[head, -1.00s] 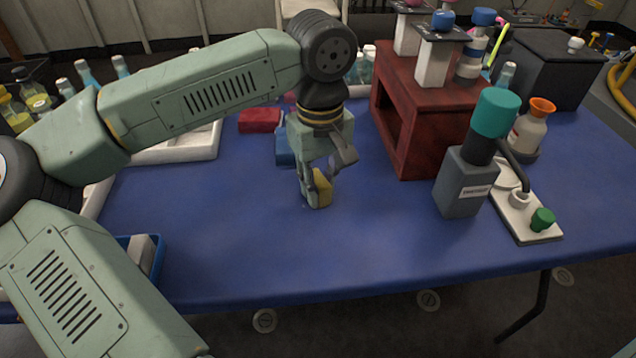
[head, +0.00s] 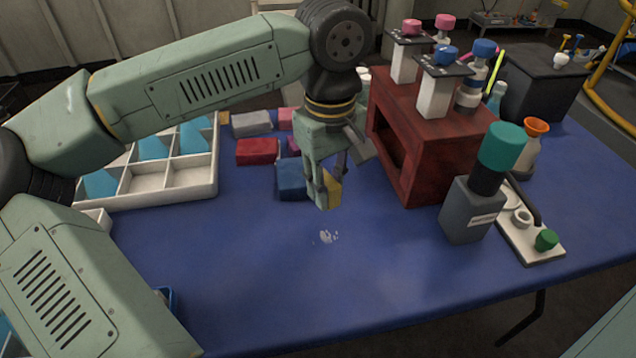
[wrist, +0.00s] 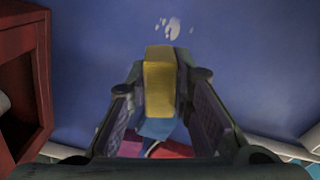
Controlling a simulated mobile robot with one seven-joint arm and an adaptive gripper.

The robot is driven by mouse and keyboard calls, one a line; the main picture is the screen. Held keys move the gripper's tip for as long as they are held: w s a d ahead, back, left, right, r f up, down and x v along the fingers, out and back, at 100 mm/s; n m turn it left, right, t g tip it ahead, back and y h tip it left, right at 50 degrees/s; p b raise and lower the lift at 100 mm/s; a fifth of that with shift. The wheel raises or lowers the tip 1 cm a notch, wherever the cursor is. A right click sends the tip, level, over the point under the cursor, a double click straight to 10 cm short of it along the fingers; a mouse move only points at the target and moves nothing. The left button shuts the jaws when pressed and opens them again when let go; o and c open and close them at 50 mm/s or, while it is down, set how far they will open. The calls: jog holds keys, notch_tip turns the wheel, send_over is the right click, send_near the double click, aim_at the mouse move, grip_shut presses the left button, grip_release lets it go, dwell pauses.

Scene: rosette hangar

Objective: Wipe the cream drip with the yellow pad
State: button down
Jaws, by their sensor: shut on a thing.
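My gripper (head: 326,190) is shut on the yellow pad (head: 333,188). The pad also shows between the fingers in the wrist view (wrist: 159,88). The cream drip (head: 328,236) is a small, broken, whitish patch on the blue tabletop, in front of the pad in the head view. It also shows in the wrist view (wrist: 172,28), past the far end of the pad. Pad and drip look apart in both views. The height of the pad above the table is hard to tell.
A blue block (head: 291,180) and a red block (head: 258,151) lie behind and left of my gripper. A white divided tray (head: 165,188) is at left.

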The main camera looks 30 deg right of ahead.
jog(key=shift+r+p, duration=0.4)
jog(key=shift+r, duration=0.5)
jog(key=shift+w, duration=0.1)
